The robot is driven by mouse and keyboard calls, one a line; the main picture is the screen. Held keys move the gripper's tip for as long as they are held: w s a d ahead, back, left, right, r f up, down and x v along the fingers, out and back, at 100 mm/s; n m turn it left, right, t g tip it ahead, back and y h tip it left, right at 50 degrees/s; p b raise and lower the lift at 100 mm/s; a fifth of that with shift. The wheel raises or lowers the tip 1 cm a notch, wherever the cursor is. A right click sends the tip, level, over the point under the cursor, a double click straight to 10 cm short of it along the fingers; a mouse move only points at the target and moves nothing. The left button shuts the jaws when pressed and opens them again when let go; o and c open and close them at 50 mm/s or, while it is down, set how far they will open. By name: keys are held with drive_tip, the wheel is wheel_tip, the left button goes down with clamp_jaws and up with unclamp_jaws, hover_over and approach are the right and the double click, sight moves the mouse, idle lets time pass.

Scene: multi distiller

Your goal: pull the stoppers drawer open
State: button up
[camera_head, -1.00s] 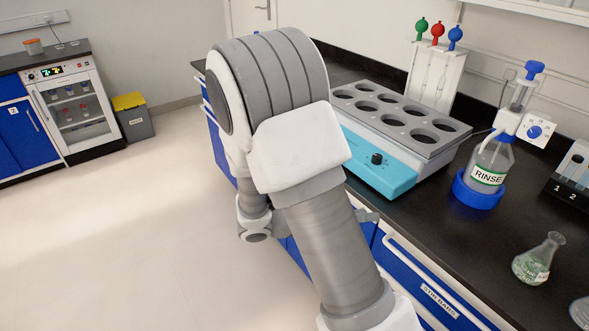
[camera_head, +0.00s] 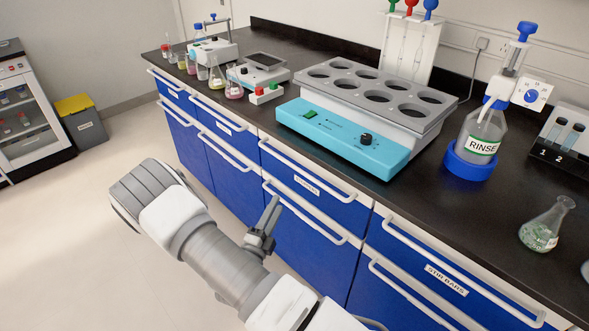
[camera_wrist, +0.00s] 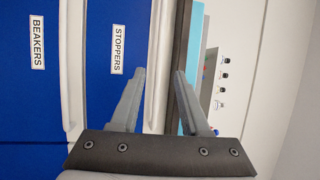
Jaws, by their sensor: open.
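The stoppers drawer (camera_head: 330,200) is a blue front under the bench top, flush with its neighbours and shut. Its label reads STOPPERS in the wrist view (camera_wrist: 117,50). Its white bar handle (camera_head: 303,170) runs along the top edge, and it also shows in the wrist view (camera_wrist: 164,45). My gripper (camera_head: 274,203) is open and empty in front of the drawers. In the wrist view my gripper (camera_wrist: 159,73) has one fingertip on each side of the handle's line. Whether the handle is within finger depth cannot be told.
The beakers drawer (camera_wrist: 30,90) lies below, with its own bar handle. The stir bars drawer (camera_head: 415,262) is to the right. A turquoise-fronted heating block (camera_head: 340,136), a rinse bottle (camera_head: 484,135) and a flask (camera_head: 545,228) stand on the black bench. The floor at left is clear.

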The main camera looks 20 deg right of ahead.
sight(296, 170)
drive_tip(key=b+x, duration=0.2)
drive_tip(key=x, duration=1.3)
drive_tip(key=shift+r, duration=0.15)
drive_tip(key=shift+c, duration=0.3)
clamp_jaws()
idle(0.4)
